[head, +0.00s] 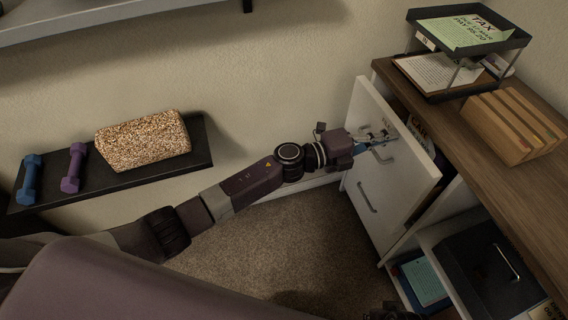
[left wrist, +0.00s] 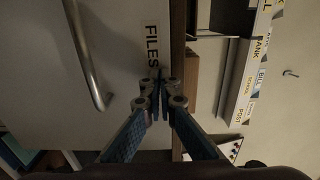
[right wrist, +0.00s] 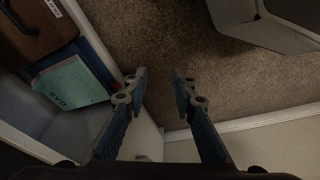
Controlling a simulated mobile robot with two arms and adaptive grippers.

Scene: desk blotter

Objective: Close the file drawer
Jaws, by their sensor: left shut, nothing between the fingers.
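The file drawer (head: 412,172) is the white upper drawer of the desk cabinet, pulled partly out, with labelled files visible behind its front. In the left wrist view its front carries a FILES label (left wrist: 152,45) and a metal bar handle (left wrist: 88,60). My left gripper (head: 384,138) is shut and empty at the drawer front, beside the handle; its fingertips (left wrist: 158,78) are near the label. I cannot tell whether they touch it. My right gripper (right wrist: 160,76) is open and empty above the carpet, near the lower shelf.
A lower drawer with its own handle (head: 367,197) sits below. The wooden desktop (head: 520,185) holds a paper tray (head: 468,45) and a wooden organizer (head: 514,125). Carpet (head: 270,245) is clear in front.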

